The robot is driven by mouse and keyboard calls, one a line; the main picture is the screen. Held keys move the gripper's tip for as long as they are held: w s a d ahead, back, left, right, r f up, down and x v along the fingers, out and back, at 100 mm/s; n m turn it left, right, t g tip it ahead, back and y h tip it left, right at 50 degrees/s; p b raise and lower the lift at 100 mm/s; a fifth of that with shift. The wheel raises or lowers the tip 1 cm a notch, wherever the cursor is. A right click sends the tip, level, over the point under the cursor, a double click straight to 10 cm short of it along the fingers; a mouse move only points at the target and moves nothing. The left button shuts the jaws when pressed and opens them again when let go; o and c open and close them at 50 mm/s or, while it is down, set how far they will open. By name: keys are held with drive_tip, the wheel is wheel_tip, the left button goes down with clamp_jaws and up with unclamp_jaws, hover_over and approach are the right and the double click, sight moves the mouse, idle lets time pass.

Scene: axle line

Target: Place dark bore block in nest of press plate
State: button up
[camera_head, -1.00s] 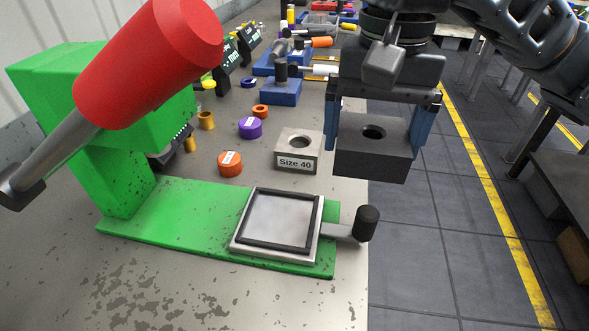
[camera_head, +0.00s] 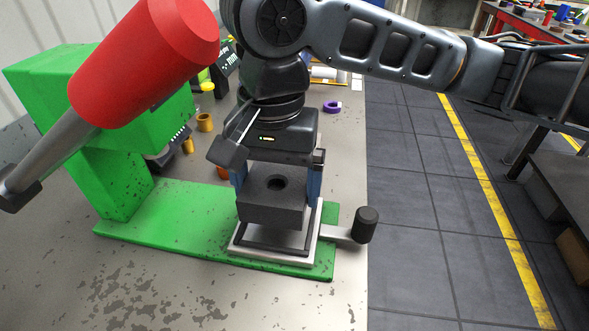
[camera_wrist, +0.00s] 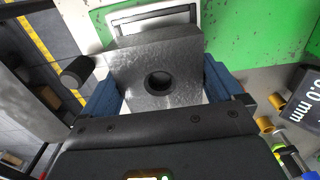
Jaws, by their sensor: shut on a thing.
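The dark bore block (camera_head: 272,205) is a dark grey square block with a round hole in its top. My gripper (camera_head: 278,185) is shut on it, with blue fingers on its two sides. The block is over the press plate (camera_head: 238,254), a light metal square with a dark raised frame forming the nest (camera_head: 270,250). The block hides the back of the nest, and the front of the frame shows below it. It seems to be held above the plate; the exact gap is hard to tell. In the wrist view the block (camera_wrist: 158,62) partly covers the plate (camera_wrist: 190,8).
The green press (camera_head: 110,185) stands at left with a red handle (camera_head: 150,55) reaching up. Brass rings (camera_head: 205,122) and a purple ring (camera_head: 332,106) lie behind. The front table is clear.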

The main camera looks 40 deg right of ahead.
sight(277, 190)
drive_tip(key=shift+f, duration=1.95)
drive_tip(key=o, duration=1.7)
drive_tip(key=shift+f, duration=0.15)
wheel_tip(277, 190, up, 12)
drive_tip(key=shift+r+p, duration=0.15)
drive_tip(key=shift+p, duration=0.4)
